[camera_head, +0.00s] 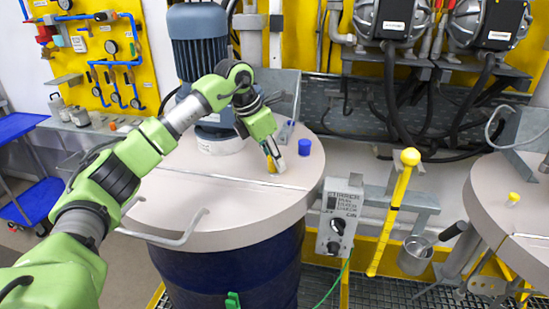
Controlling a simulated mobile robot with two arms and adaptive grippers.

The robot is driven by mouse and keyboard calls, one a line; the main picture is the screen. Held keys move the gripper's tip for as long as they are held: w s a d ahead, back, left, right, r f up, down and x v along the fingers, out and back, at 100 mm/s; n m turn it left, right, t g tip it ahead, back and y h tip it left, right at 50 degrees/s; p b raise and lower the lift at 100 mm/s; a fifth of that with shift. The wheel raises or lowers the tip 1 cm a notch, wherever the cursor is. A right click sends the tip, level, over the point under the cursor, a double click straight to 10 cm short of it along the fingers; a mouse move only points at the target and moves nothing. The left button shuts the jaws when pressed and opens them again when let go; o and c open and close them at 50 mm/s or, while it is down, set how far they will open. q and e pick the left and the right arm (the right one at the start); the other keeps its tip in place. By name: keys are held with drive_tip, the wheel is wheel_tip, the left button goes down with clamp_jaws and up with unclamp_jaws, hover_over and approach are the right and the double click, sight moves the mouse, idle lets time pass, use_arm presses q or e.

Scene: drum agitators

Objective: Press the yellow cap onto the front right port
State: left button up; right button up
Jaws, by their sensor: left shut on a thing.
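My left arm reaches in from the left over the drum lid (180,215). The left gripper (273,157) points down at the lid's right part and is shut on a small yellow cap (271,166). The cap is mostly covered by the fingers. It is at or just above the lid surface, and I cannot tell whether it touches. The port under it is hidden by the cap and fingers. A blue cap (304,147) stands on the lid just right of the gripper. My right gripper is not in view.
A grey-blue motor (197,45) stands on the lid behind my arm. A stirrer control box (339,215) and a yellow ball-topped lever (410,157) are right of the drum. A second lid (490,190) at the right bears another yellow cap (513,198).

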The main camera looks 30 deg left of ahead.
use_arm(q)
drive_tip(key=shift+s+f+b, duration=0.1)
drive_tip(key=shift+f+b, duration=0.3)
drive_tip(key=shift+f, duration=0.3)
idle(0.6)
drive_tip(key=shift+s+f, duration=0.1)
drive_tip(key=shift+f, duration=0.2)
drive_tip(key=shift+c, duration=1.1)
drive_tip(key=o, duration=1.1)
drive_tip(key=shift+o, duration=0.2)
drive_tip(key=shift+r, duration=0.25)
wheel_tip(320, 180, up, 4)
drive_tip(key=p, duration=0.3)
drive_tip(key=shift+r, duration=0.1)
drive_tip(key=shift+w, duration=0.2)
